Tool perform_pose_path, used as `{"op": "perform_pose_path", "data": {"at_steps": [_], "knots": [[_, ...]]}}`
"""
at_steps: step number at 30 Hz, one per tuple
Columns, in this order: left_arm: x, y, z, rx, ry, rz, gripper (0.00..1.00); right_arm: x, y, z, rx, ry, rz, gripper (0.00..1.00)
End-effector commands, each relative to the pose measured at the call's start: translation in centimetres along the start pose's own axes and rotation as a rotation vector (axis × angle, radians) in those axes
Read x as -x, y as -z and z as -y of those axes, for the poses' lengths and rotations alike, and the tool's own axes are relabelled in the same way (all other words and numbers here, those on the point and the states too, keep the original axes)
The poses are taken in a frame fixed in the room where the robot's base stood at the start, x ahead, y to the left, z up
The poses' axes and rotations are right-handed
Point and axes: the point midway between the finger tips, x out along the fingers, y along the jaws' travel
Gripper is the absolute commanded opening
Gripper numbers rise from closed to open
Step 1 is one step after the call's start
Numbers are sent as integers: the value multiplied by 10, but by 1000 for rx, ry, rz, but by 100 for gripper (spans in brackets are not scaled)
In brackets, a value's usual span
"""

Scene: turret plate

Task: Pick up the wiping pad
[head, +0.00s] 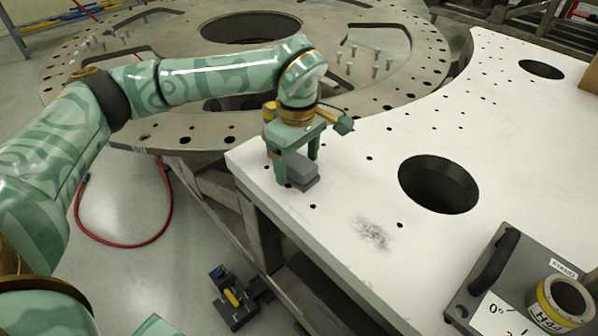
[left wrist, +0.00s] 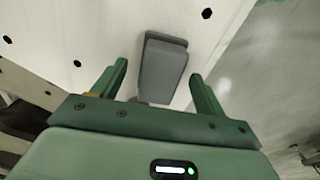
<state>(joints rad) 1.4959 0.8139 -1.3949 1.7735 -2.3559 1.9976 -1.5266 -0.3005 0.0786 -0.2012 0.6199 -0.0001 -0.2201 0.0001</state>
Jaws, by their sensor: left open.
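The wiping pad (head: 301,172) is a grey block lying on the white plate near its front left corner. My left gripper (head: 296,166) is above the pad in the head view, fingers pointing down. In the left wrist view the pad (left wrist: 163,70) shows between the two open fingers of the gripper (left wrist: 160,78), with a gap visible on each side. Whether the fingertips reach down to the pad's height is hard to tell. My right gripper is not in view.
The white plate (head: 330,220) has small holes, a large round hole (head: 438,184) and a dark smudge (head: 371,233). A grey case with a black handle (head: 494,262) and a roll of tape (head: 562,300) sit at lower right. A round metal turret ring (head: 420,85) with bolts lies behind.

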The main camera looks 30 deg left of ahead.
Motion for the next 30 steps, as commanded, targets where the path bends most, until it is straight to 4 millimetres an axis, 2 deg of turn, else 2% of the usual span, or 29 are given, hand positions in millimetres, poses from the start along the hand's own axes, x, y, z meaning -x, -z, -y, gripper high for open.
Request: {"op": "perform_pose_path", "data": {"at_steps": [3, 9, 10, 15, 25, 30], "knots": [[-10, 0, 0, 0, 0, 2, 73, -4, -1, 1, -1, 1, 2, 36], [-9, 0, 0, 0, -2, 1, 73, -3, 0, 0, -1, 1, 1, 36], [-9, 0, 0, 0, -2, 1, 67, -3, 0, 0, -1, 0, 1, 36], [-9, 0, 0, 0, -2, 1, 23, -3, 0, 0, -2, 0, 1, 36], [-7, 0, 0, 0, -3, 0, 23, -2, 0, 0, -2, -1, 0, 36], [10, 0, -1, 0, -6, -1, 23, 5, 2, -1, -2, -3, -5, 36]]}}
